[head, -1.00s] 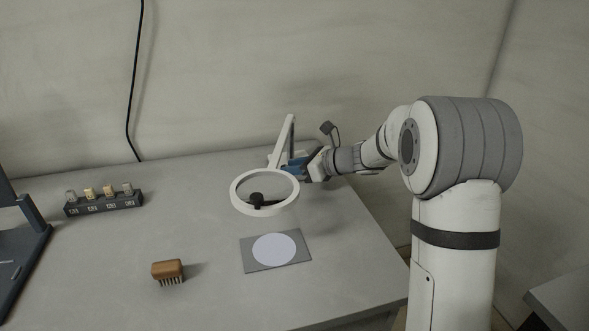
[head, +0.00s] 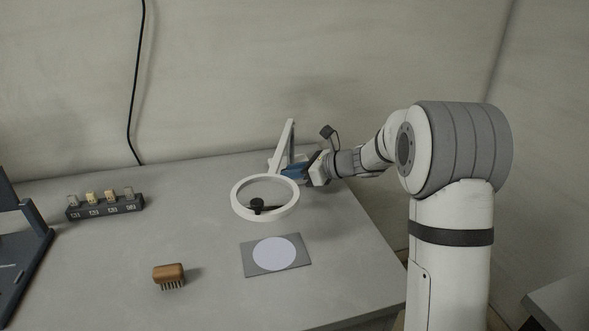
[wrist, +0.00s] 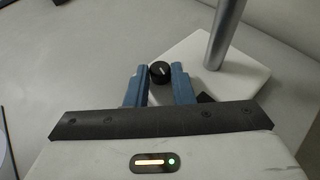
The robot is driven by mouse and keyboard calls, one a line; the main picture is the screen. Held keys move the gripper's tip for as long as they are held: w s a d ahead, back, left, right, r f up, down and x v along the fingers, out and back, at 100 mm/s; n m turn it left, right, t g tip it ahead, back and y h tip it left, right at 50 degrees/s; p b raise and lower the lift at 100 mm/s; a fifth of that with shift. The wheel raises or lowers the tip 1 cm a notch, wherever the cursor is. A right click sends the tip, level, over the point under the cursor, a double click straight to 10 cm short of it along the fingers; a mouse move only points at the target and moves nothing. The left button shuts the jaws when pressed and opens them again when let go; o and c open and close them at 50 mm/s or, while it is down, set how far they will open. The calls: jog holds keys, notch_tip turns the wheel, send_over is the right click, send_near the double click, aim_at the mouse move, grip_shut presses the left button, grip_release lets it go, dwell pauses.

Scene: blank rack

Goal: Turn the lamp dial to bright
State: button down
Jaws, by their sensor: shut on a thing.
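The lamp has a white ring head (head: 240,209) and a slanted white arm (head: 283,147). In the wrist view its pale base (wrist: 245,72) carries a grey metal post (wrist: 224,35). The lamp dial (wrist: 160,72) is a round black knob with a short pale mark on top, at the near left side of the base. My gripper (wrist: 160,78) is shut on the dial, with one blue finger on each side. In the head view my gripper (head: 297,172) is low behind the ring, and the dial cannot be made out there.
A grey plate with a white disc (head: 275,254) lies in front of the ring. A wooden brush (head: 169,273) lies at the front left. A dark rack (head: 98,212) with several small pieces stands farther left. A dark object (head: 257,204) shows through the ring. The table's middle left is clear.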

jog(key=n+g+p, duration=0.1)
jog(key=p, duration=0.1)
jog(key=w+n+g+y+p, duration=0.1)
jog(key=g+p, duration=0.1)
jog(key=shift+d+r+n+p, duration=0.1)
jog(key=shift+r+n+p, duration=0.25)
jog(key=shift+r+n, duration=0.05)
jog(key=n+g+p, duration=0.2)
jog(key=g+p, duration=0.1)
jog(key=p, duration=0.1)
jog(key=shift+w+n+g, duration=0.25)
jog(key=shift+n+g, duration=0.05)
jog(key=shift+n, duration=0.1)
jog(key=n+g+p, duration=0.3)
jog(key=p, duration=0.1)
jog(key=shift+w+f+g+h, duration=0.2)
jog(key=shift+w+g+h, duration=0.1)
jog(key=shift+g+h, duration=0.1)
jog(key=shift+w+a+f+n+g+h+p, duration=0.15)
jog(key=shift+n+g+h+p, duration=0.3)
jog(key=shift+n+g, duration=0.35)
jog(key=shift+w+a+r+n+g+h+p, duration=0.15)
jog(key=shift+n+g+h+p, duration=0.1)
jog(key=shift+n+g+p, duration=0.4)
jog(key=shift+f+n, duration=0.15)
jog(key=shift+n, duration=0.2)
jog(key=c, duration=1.5)
grip_release()
jog(key=shift+g, duration=0.25)
